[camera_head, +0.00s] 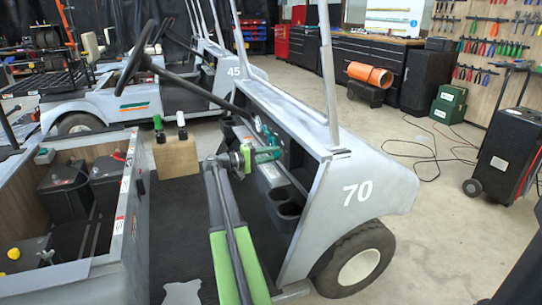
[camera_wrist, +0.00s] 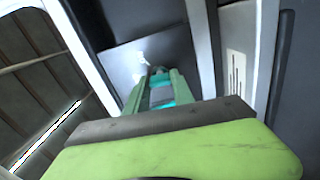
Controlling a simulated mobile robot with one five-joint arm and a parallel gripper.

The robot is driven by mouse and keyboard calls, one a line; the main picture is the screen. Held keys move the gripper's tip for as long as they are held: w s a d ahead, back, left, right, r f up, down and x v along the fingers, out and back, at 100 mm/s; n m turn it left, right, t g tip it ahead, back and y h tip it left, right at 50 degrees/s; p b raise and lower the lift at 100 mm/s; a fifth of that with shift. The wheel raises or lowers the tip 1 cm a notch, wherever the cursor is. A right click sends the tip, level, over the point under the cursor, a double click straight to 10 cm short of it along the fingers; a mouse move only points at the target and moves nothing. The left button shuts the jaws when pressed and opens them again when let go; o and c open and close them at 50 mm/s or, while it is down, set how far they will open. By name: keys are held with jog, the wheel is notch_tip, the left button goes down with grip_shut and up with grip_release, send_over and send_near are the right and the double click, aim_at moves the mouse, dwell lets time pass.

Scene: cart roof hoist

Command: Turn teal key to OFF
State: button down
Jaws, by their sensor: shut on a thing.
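In the wrist view the teal key (camera_wrist: 160,88) lies between the two green fingers. My gripper (camera_head: 248,158) reaches the dashboard from the front and is shut on the key; it also shows in the wrist view (camera_wrist: 160,98). The key's turn position and any OFF marking are too small or hidden to read.
The cart's body (camera_head: 365,180) and roof post (camera_head: 328,75) stand right of my arm. Cup holders (camera_head: 287,205) sit below the dashboard. The steering wheel (camera_head: 135,58) is at the left. An open battery bay (camera_head: 75,190) lies left. Clear floor (camera_head: 430,210) is at the right.

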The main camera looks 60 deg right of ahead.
jog(key=shift+d+n, duration=0.1)
jog(key=shift+n, duration=0.5)
jog(key=c, duration=1.1)
grip_release()
jog(key=v, duration=1.7)
jog(key=shift+a, duration=0.25)
